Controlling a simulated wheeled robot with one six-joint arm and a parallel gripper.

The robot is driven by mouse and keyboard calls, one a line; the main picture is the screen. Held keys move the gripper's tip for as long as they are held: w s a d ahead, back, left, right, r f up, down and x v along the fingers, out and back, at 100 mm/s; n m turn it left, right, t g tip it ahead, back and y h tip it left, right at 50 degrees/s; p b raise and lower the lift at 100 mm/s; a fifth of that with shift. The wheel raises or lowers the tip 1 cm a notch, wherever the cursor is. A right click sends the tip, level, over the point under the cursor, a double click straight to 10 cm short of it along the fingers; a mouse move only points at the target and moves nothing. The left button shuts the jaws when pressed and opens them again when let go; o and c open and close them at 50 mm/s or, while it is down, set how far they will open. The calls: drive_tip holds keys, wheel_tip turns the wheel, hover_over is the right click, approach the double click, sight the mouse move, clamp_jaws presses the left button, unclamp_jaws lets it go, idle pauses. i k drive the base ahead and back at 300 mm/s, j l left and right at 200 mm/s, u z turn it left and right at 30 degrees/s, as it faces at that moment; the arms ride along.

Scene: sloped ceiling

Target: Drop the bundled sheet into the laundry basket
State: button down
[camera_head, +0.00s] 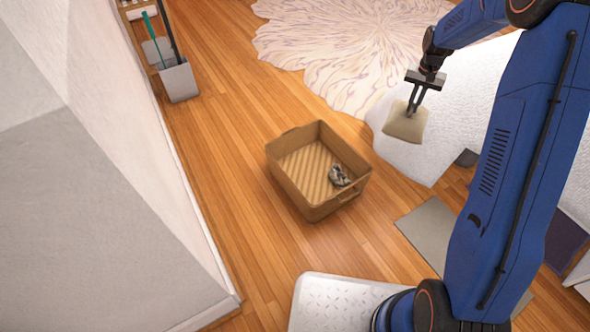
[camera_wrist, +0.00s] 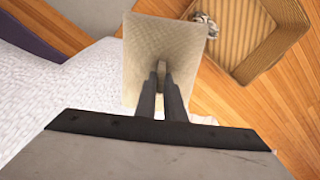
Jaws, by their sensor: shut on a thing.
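The bundled sheet is a beige, roughly square bundle (camera_head: 405,122) held up at the edge of the white bed in the head view. It also fills the upper middle of the wrist view (camera_wrist: 158,50). My gripper (camera_head: 411,108) is shut on it from above; the two fingers (camera_wrist: 163,78) pinch it near its middle. The laundry basket (camera_head: 289,187) is a tan, open box on the wood floor, to the lower left of the bundle and apart from it. The basket shows at the upper right of the wrist view (camera_wrist: 280,45). A crumpled grey-and-white cloth (camera_head: 339,176) lies inside the basket.
A white bed (camera_head: 462,115) is at the right, beside a pale patterned rug (camera_head: 335,45). A grey mat (camera_head: 428,228) lies right of the basket. A grey bin (camera_head: 179,82) stands by the left wall. Wood floor around the basket is clear.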

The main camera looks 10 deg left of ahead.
sight(312, 175)
drive_tip(key=u, duration=0.95)
drive_tip(key=i+l+u, duration=0.2)
drive_tip(key=l, duration=0.2)
drive_tip(key=l+u, duration=0.15)
drive_tip(key=l, duration=0.3)
